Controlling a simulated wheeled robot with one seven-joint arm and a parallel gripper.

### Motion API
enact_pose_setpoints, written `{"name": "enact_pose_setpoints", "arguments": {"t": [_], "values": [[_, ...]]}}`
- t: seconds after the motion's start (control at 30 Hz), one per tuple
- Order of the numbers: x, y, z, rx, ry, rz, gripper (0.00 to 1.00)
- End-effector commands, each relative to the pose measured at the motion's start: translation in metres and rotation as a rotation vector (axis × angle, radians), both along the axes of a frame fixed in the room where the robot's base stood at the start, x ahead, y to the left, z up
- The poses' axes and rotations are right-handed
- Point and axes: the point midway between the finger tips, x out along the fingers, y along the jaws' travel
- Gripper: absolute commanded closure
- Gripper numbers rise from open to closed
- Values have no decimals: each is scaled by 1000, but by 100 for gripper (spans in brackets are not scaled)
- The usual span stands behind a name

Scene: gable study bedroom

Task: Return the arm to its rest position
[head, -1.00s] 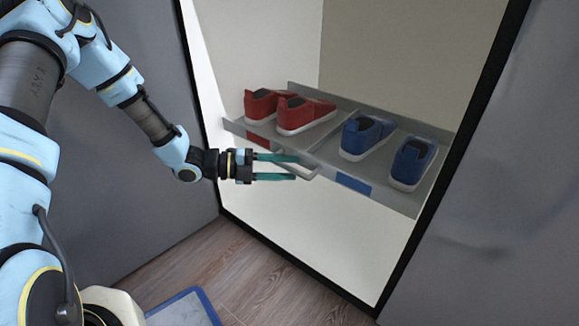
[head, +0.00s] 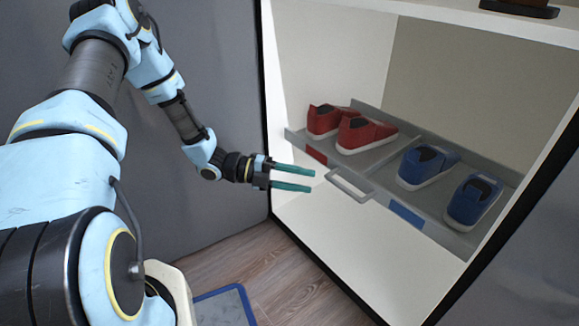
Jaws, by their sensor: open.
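My gripper (head: 302,180) is open and empty, with two teal fingers pointing right. It is in front of the cabinet, a little left of the handle (head: 349,185) of a grey pull-out tray (head: 375,192), and appears apart from it. My arm reaches in from the left, bent at the elbow. A pair of red shoes (head: 366,134) sits in the left part of the tray and a pair of blue shoes (head: 428,166) in the right part.
The white cabinet (head: 330,235) with black edges holds the tray, and a shelf (head: 480,20) is above it. A grey wall (head: 215,70) is behind my arm. A blue-edged mat (head: 222,306) lies on the wooden floor (head: 275,275).

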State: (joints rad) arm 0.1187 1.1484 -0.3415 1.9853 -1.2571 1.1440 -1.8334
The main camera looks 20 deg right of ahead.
Motion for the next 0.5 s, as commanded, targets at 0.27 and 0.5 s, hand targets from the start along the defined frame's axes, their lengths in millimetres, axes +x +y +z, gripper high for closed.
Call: {"name": "enact_pose_setpoints", "arguments": {"t": [0.27,0.5], "values": [[-3,10,5,-1,-95,-45,53],[-12,84,29,-43,-693,-388,53]]}}
